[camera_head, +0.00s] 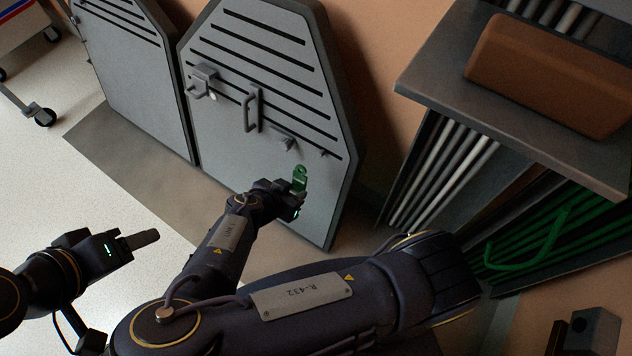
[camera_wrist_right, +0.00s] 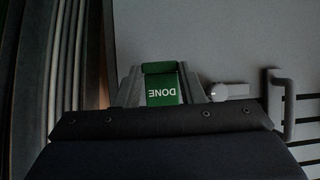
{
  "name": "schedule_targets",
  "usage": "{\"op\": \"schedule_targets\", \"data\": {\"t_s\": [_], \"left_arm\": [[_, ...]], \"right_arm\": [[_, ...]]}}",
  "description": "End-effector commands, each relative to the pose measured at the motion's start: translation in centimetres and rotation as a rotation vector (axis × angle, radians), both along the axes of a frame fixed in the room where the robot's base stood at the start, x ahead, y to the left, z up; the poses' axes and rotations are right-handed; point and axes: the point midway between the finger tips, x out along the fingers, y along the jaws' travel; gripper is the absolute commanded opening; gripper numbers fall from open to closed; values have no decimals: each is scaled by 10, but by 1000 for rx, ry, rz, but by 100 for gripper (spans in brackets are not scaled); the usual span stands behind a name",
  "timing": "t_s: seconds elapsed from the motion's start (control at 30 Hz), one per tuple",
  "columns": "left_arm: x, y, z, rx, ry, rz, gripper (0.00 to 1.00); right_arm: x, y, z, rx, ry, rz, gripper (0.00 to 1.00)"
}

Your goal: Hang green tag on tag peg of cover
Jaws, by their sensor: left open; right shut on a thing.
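The green tag (camera_head: 300,178) is gripped in my right gripper (camera_head: 294,197) and stands up from the fingers, in front of the lower part of the grey slotted cover (camera_head: 225,125). In the right wrist view the tag (camera_wrist_right: 163,89) shows the word DONE upside down. A small peg-like stub (camera_head: 325,153) sticks out of the cover, up and right of the tag; I cannot tell for sure that it is the tag peg. The tag appears apart from it. My left gripper (camera_head: 150,238) is open and empty at the lower left, away from the cover.
The cover carries a handle (camera_head: 252,110), a latch block (camera_head: 202,80) and a small bracket (camera_head: 287,142). A second slotted panel (camera_head: 130,70) stands left. At right, a shelf (camera_head: 520,140) holds a brown box (camera_head: 550,75), with pipes and green rods below.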

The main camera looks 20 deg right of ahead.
Motion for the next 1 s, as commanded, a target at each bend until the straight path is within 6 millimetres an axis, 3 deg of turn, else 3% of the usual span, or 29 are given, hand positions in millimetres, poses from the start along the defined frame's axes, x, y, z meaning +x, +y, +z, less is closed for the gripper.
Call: {"op": "schedule_targets", "data": {"t_s": [0.5,1.0], "left_arm": [[0,0,-3,0,0,0,53],[0,0,-16,0,0,0,53]], "right_arm": [[-6,0,-5,-6,-8,-40,8],[20,-33,-15,-5,-6,-44,8]]}}
